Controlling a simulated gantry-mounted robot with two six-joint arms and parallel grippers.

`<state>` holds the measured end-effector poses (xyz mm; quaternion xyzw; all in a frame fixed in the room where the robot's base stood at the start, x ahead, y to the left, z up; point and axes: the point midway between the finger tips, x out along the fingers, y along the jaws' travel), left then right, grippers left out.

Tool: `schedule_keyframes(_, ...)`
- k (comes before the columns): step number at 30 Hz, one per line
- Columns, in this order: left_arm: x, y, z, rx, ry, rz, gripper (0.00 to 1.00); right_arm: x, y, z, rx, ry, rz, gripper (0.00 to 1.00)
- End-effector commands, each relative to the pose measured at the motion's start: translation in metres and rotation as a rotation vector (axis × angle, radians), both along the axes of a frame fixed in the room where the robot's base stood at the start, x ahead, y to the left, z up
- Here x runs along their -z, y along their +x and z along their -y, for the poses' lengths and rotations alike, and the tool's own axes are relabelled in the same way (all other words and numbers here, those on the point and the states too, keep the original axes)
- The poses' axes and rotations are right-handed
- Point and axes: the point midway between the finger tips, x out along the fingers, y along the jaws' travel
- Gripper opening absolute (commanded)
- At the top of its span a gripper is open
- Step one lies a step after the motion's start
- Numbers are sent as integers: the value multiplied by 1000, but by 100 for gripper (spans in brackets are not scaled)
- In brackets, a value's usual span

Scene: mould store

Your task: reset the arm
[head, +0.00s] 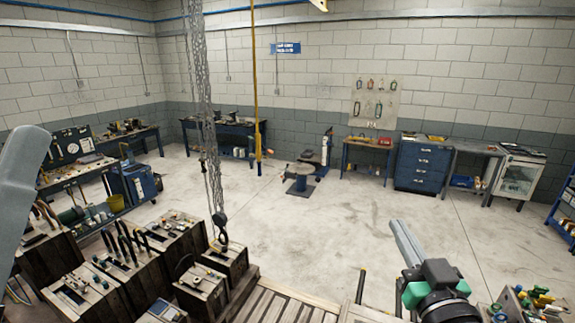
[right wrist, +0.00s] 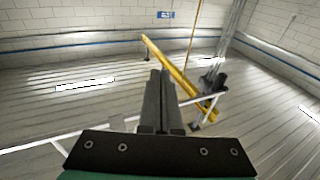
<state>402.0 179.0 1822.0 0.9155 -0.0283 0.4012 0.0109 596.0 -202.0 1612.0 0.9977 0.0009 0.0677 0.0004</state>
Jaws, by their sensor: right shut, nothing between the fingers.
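My right gripper (head: 402,232) is at the lower right of the head view, raised above the floor. Its two grey fingers are together and hold nothing. They also show closed in the right wrist view (right wrist: 160,80), pointing away from the camera. A grey link of my left arm comes in at the left edge of the head view. The left gripper is out of view.
Wooden mould blocks (head: 88,297) crowd the lower left, with a hanging chain (head: 205,110) and hook beside them. A yellow post (head: 256,80) hangs behind. Benches and a blue drawer cabinet (head: 421,165) line the back wall.

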Motion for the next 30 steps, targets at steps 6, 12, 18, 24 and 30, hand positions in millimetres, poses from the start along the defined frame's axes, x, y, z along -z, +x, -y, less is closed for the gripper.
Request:
schedule_keyframes(6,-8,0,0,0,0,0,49,-159,-101,-26,-53,11,422,0)
schedule_keyframes(12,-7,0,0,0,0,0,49,-211,-183,-23,-57,18,656,0)
schedule_keyframes(18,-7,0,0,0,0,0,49,-217,-196,-23,-59,21,694,0)
schedule_keyframes(24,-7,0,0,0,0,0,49,-217,-196,-23,-59,21,694,0)
schedule_keyframes(30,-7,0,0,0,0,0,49,-217,-196,-23,-59,21,694,0)
